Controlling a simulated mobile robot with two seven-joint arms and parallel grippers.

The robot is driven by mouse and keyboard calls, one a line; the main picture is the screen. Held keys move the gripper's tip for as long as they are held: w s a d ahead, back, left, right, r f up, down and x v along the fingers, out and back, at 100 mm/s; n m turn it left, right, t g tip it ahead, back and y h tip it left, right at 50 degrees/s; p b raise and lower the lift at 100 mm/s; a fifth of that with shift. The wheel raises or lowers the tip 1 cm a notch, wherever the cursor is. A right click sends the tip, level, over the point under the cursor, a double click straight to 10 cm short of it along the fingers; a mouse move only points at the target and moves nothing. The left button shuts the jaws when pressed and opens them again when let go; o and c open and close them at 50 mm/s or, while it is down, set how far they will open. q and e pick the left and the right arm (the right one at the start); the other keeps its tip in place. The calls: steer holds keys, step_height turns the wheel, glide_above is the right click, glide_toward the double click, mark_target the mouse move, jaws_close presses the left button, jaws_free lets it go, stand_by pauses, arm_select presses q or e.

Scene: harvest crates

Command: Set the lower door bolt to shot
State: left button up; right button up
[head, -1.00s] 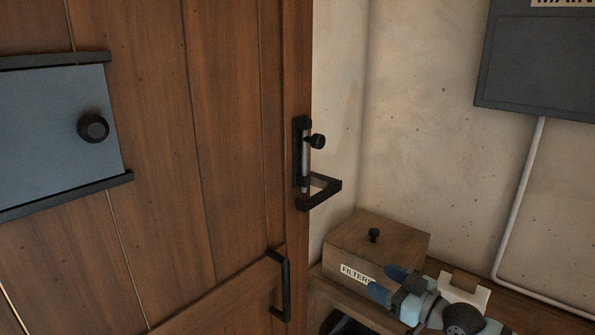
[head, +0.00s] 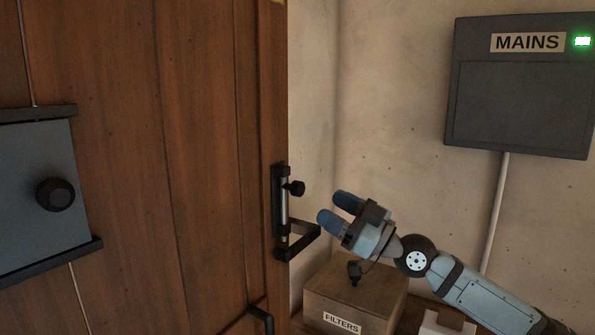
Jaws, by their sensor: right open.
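The door bolt (head: 284,208) is an upright metal rod on a black plate at the right edge of the wooden door (head: 205,150). Its black knob (head: 295,188) sticks out to the right near the rod's upper end. A black bracket (head: 303,241) juts out at the rod's lower end; I cannot tell whether the rod passes into it. My right gripper (head: 334,208) is open and empty, just right of the bolt, a little lower than the knob and apart from it. My left gripper is not in view.
A wooden box labelled FILTERS (head: 345,300) stands below my right gripper. A grey MAINS box (head: 520,95) with a green light hangs on the wall at upper right. A blue-grey panel with a black knob (head: 55,194) is on the door at left. A black handle (head: 262,318) shows low down.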

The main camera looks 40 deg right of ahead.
mark_target(303, 189)
steer(key=p+x, duration=0.5)
steer(key=x, duration=0.3)
steer(key=shift+r, duration=0.1)
steer(key=shift+w+a, duration=0.15)
steer(key=shift+w, duration=0.15)
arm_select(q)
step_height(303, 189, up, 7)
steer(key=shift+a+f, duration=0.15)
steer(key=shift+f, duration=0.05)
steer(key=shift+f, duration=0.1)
arm_select(e)
jaws_close()
step_height(303, 189, down, 5)
steer(key=b, duration=0.5)
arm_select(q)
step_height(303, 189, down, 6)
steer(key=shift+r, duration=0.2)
arm_select(e)
steer(key=shift+a, duration=0.1)
